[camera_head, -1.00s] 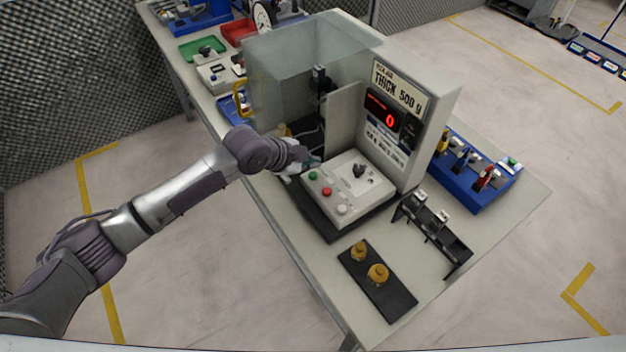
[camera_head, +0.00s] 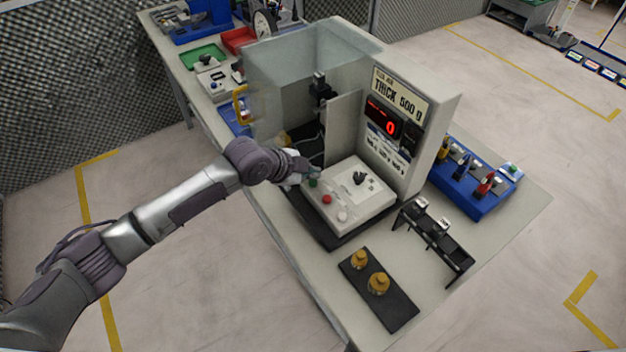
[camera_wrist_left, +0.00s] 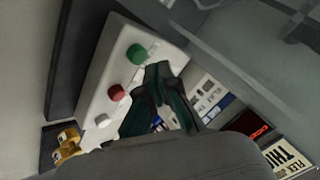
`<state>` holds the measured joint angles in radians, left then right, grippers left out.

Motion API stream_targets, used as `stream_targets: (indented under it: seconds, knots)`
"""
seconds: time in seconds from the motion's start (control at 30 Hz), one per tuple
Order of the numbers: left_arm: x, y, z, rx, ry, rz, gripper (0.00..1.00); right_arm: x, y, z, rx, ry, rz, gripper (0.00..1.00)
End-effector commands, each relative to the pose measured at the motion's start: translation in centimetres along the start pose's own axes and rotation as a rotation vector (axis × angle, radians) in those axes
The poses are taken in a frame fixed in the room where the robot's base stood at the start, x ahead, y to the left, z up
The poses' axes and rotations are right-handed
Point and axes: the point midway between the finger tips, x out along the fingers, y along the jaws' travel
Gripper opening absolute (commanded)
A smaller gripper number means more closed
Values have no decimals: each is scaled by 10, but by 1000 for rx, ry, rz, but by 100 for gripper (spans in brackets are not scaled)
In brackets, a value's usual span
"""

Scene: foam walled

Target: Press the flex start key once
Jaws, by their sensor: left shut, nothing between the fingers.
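The pale control box (camera_head: 362,204) stands in front of the test machine (camera_head: 430,110), whose sign reads "THICK 500 g". On it are a green button (camera_head: 313,183), a red button (camera_head: 327,199) and a white button (camera_head: 342,216) in a row, plus a black knob (camera_head: 359,178). No label marking the flex start key is readable. My left gripper (camera_head: 316,172) is shut and empty, at the box's far left corner, beside the green button. In the left wrist view the fingertips (camera_wrist_left: 159,70) appear just right of the green button (camera_wrist_left: 136,53); contact cannot be told. My right gripper is out of view.
A clear-walled enclosure (camera_head: 280,75) stands behind my gripper. The machine's red display (camera_head: 383,119) shows 0. A black plate with brass weights (camera_head: 378,285), a black rack (camera_head: 440,238) and a blue switch tray (camera_head: 475,195) share the table.

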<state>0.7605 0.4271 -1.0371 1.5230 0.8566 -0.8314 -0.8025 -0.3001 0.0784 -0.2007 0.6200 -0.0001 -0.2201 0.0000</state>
Motion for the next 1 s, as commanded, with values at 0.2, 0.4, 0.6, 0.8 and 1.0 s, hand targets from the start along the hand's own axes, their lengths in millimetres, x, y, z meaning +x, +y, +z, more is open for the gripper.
stream_targets:
  seconds: [0.2, 0.4, 0.6, 0.8, 1.0]
  knots:
    - [0, 0, 0, 0, 0, 0, 0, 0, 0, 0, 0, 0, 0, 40]
    - [0, 0, 0, 0, 0, 0, 0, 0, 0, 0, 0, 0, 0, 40]
    - [2, 2, 2, 0, -1, 0, 0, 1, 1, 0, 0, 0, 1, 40]
    - [6, 5, 5, 0, -1, 1, 0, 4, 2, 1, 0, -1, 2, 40]
    - [6, 4, 4, 0, 0, 0, 0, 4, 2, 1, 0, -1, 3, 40]
